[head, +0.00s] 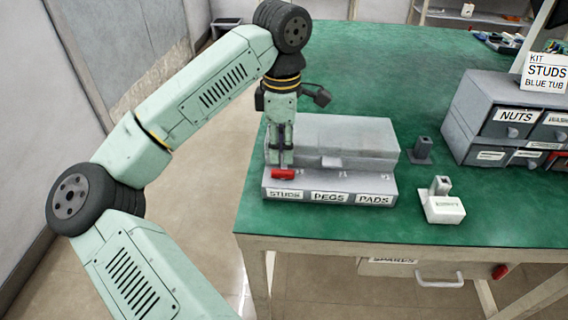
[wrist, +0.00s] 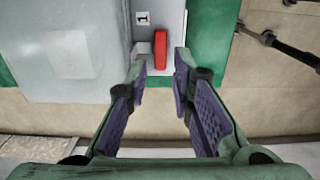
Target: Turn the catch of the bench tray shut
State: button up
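The bench tray (head: 345,184) is a grey box with a closed-looking lid, on the near left of the green bench. Its front is labelled STUDS, PEGS and PADS. The red catch (head: 283,173) sits on the ledge at its left end; it also shows in the wrist view (wrist: 161,49) as a red bar, beside a label marked 1. My gripper (head: 281,162) points down over that end. In the wrist view my gripper (wrist: 161,62) is open, with a fingertip on each side of the catch's near end. I cannot tell whether either touches it.
A grey drawer unit (head: 482,115) labelled NUTS stands at the right. A small dark block (head: 422,150) and a whitish block with a post (head: 443,208) stand right of the tray. A SPARES drawer (head: 390,268) hangs under the bench. The bench behind the tray is clear.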

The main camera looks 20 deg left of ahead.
aim_at(283, 171)
notch_tip(283, 171, down, 6)
jog(key=shift+r+p, duration=0.15)
jog(key=shift+p, duration=0.3)
jog(key=shift+c, duration=0.4)
grip_shut()
